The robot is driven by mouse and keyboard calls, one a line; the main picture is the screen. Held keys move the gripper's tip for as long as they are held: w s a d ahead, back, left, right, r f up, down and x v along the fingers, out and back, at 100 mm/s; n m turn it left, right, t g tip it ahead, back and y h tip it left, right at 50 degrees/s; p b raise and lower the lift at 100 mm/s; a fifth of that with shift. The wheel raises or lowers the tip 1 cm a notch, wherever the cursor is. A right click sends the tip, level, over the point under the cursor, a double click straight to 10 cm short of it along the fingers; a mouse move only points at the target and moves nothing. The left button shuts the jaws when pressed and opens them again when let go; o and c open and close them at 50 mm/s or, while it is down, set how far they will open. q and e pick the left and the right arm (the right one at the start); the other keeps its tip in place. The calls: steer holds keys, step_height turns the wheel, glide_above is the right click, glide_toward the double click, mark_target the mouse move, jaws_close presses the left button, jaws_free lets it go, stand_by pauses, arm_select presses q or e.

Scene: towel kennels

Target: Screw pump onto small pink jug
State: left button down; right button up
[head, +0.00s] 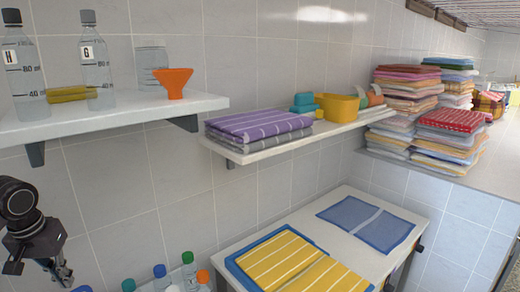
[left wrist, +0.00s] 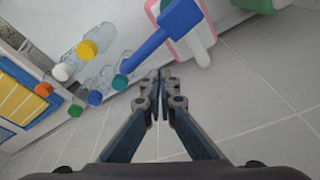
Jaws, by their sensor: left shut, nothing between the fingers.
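My left gripper (head: 58,268) hangs at the lower left of the head view. In the left wrist view its fingers (left wrist: 160,78) meet at the tips, shut with nothing between them. Beyond the fingertips, at the top of that view, is a pink and white object (left wrist: 204,57), perhaps the small pink jug, cut off by the frame edge. A blue piece with a long narrow end (left wrist: 160,42) lies across it in the picture, perhaps a pump. I cannot tell whether they touch or are joined. My right gripper is not in view.
Several capped bottles (left wrist: 88,48) stand left of the fingers in the left wrist view. The upper shelf (head: 120,108) holds clear bottles and an orange funnel (head: 173,83). A lower shelf holds folded towels (head: 258,126). A table (head: 345,200) bears yellow and blue towels.

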arm_select(q)
step_height(320, 180, down, 2)
steer(key=shift+f+b, duration=0.1)
steer(key=shift+b, duration=0.4)
steer(key=shift+s+d, duration=0.2)
steer(key=shift+d, duration=0.45)
steer(key=shift+d, duration=0.1)
steer(key=shift+s+d, duration=0.35)
steer(key=shift+d, duration=0.15)
stand_by(0.4)
steer(key=shift+d, duration=0.15)
